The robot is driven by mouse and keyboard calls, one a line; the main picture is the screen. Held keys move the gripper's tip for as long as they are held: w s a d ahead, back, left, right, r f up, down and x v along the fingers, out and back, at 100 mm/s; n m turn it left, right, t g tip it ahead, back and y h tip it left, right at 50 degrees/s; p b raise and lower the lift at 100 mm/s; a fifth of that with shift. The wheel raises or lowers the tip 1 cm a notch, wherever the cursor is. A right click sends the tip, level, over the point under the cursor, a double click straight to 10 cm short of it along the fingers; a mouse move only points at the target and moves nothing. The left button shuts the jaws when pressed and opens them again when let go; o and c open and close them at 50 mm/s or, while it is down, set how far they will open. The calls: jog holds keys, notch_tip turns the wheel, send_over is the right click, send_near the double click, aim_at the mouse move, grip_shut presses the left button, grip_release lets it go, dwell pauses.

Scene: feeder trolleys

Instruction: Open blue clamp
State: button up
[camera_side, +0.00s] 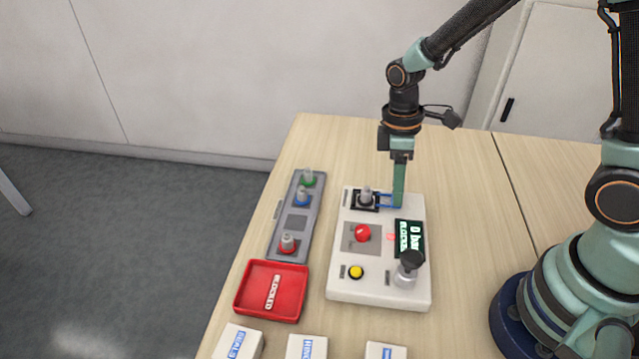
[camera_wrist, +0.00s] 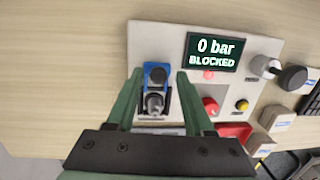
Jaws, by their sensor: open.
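The blue clamp (camera_wrist: 147,70) sits on the white control panel (camera_wrist: 140,40) around a black block, just beyond a grey metal fitting (camera_wrist: 153,102). In the side view, part of the blue clamp (camera_side: 384,200) shows to the right of the grey fitting (camera_side: 366,196). My gripper (camera_wrist: 160,75) is open, with one finger on each side of the clamp and nothing held. In the side view my gripper (camera_side: 398,198) points straight down at the panel's back edge. Whether the fingers touch the clamp cannot be told.
The panel's display (camera_wrist: 213,51) reads "0 bar BLOCKED". A red button (camera_side: 362,232), yellow button (camera_side: 356,272) and black-knobbed lever (camera_side: 411,262) stand nearby. Left are a grey rail (camera_side: 296,222) with green, blue and red fittings and a red tray (camera_side: 250,303). White boxes (camera_side: 306,347) stand in front.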

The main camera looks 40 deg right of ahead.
jog(key=shift+r, duration=0.1)
notch_tip(320, 180, up, 7)
jog(key=w+a, duration=0.1)
jog(key=shift+w+a, duration=0.25)
dwell(0.3)
